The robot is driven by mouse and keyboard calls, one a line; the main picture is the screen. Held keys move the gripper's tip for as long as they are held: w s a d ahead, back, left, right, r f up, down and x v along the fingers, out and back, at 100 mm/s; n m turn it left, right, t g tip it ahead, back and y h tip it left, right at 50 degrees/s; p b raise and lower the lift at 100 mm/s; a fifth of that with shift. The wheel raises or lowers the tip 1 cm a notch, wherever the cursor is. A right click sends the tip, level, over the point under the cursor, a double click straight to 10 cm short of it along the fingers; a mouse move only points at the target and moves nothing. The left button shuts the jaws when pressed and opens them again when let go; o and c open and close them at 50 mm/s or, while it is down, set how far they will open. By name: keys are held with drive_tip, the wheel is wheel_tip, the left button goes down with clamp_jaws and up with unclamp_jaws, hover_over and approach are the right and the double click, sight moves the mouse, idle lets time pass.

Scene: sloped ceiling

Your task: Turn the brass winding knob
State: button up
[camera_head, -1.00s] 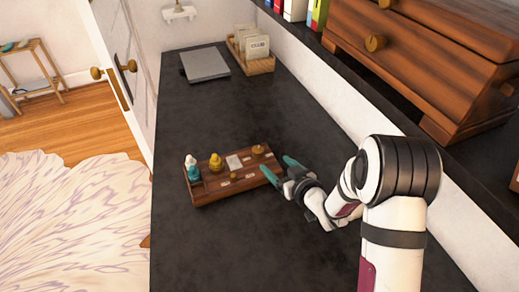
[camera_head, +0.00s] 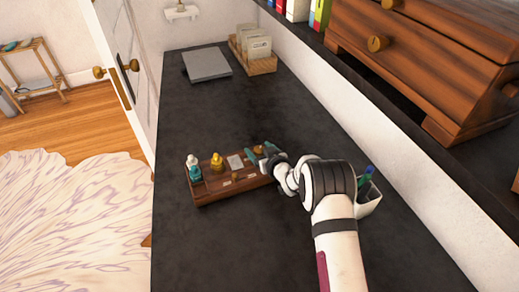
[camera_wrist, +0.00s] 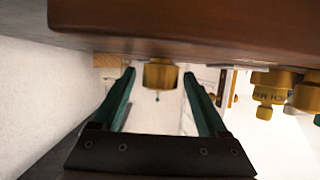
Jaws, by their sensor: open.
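A low wooden stand (camera_head: 215,195) sits on the dark counter. A small brass knob (camera_head: 258,149) is at its far right end. In the wrist view, a brass knob (camera_wrist: 160,73) shows between the fingertips, with a visible gap on both sides. My gripper (camera_head: 258,152) is at the right end of the stand, its teal fingers open around this knob. In the wrist view my gripper (camera_wrist: 159,80) shows both fingers apart, and the stand's brown wood (camera_wrist: 200,28) fills the top. I cannot see any finger touching the knob.
A teal bottle with a white top (camera_head: 194,168) and a yellow bottle (camera_head: 216,162) stand on the left of the stand. More brass fittings (camera_wrist: 268,92) show right in the wrist view. A pen cup (camera_head: 368,196) is beside my arm.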

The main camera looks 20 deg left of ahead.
clamp_jaws()
drive_tip(key=shift+n+y, duration=0.3)
drive_tip(key=n+g+y, duration=0.2)
drive_tip(key=n+g, duration=0.2)
drive_tip(key=shift+d+g, duration=0.1)
drive_tip(key=shift+g, duration=0.2)
drive_tip(key=shift+n+g+y, duration=0.4)
drive_tip(key=shift+n+g, duration=1.1)
drive_tip(key=shift+g, duration=0.2)
drive_tip(key=shift+r, duration=0.1)
unclamp_jaws()
